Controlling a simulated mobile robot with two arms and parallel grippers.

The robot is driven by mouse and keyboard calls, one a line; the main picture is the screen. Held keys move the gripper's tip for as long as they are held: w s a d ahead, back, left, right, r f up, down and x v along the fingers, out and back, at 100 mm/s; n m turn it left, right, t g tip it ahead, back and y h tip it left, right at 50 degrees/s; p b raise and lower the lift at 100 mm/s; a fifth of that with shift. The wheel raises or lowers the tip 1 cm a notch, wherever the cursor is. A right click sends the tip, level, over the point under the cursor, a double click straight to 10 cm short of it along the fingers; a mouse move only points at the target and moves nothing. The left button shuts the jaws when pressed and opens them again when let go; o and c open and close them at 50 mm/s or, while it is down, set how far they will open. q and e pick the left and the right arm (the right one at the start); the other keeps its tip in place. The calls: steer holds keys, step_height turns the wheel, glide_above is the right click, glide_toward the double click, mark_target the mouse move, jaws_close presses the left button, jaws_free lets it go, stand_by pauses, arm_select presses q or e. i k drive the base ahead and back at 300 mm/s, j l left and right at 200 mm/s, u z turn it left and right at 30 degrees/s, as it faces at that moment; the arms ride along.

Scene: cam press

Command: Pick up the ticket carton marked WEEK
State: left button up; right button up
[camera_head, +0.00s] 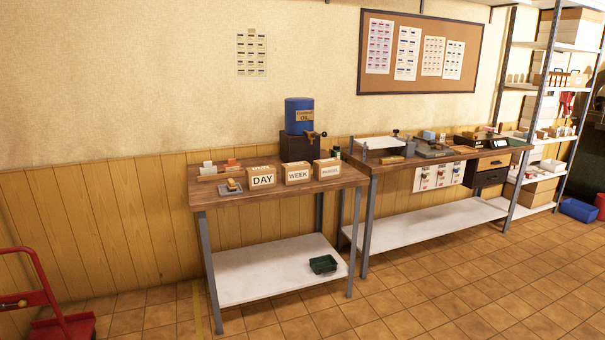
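The ticket carton marked WEEK (297,174) stands upright on the near wooden-topped table (222,203), in the middle of a row of cartons. The carton marked DAY (262,178) is on its left. A third carton (327,169), with smaller lettering that is hard to read, is on its right. Neither of my grippers shows in the head view.
A small tray (230,188) lies left of DAY. A second bench (443,158) stands to the right. A red trolley (58,300) is at lower left. Floor before the tables is clear.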

mark_target(296, 173)
steer(key=i+l+z, duration=0.15)
steer(key=i+l, duration=0.8)
